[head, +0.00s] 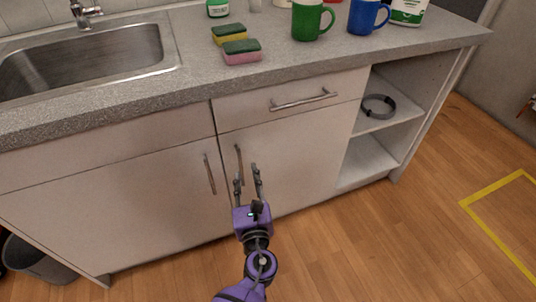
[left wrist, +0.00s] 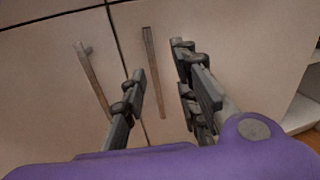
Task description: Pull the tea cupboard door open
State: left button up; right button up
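Two pale cupboard doors stand shut below the counter: a left door (head: 120,205) and a right door (head: 290,160). No label shows which is the tea cupboard. The left door has an upright metal bar handle (head: 209,174), also in the left wrist view (left wrist: 93,82). The right door has a similar upright handle (head: 239,163), also in the left wrist view (left wrist: 152,72). My left gripper (head: 247,178) is open in front of the right door. In the left wrist view its fingers (left wrist: 160,85) appear on either side of the right door's handle; contact cannot be told. My right gripper is out of view.
A drawer with a metal handle (head: 303,100) is above the right door. Open shelves (head: 372,160) are to the right, with a coiled cable (head: 379,106). The counter holds sponges (head: 242,52), a green mug (head: 308,20) and a blue mug (head: 365,16). A bin (head: 40,262) stands at lower left. Wooden floor in front is clear.

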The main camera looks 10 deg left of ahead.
aim_at(240, 162)
pick_arm(q)
jog(key=shift+w+a+r+m, duration=0.15)
jog(key=shift+w+a+m, duration=0.25)
jog(key=shift+w+a, duration=0.7)
jog(key=x, duration=0.3)
jog(key=shift+w, duration=0.2)
jog(key=shift+w+a, duration=0.25)
jog(key=shift+w, duration=0.2)
grip_shut()
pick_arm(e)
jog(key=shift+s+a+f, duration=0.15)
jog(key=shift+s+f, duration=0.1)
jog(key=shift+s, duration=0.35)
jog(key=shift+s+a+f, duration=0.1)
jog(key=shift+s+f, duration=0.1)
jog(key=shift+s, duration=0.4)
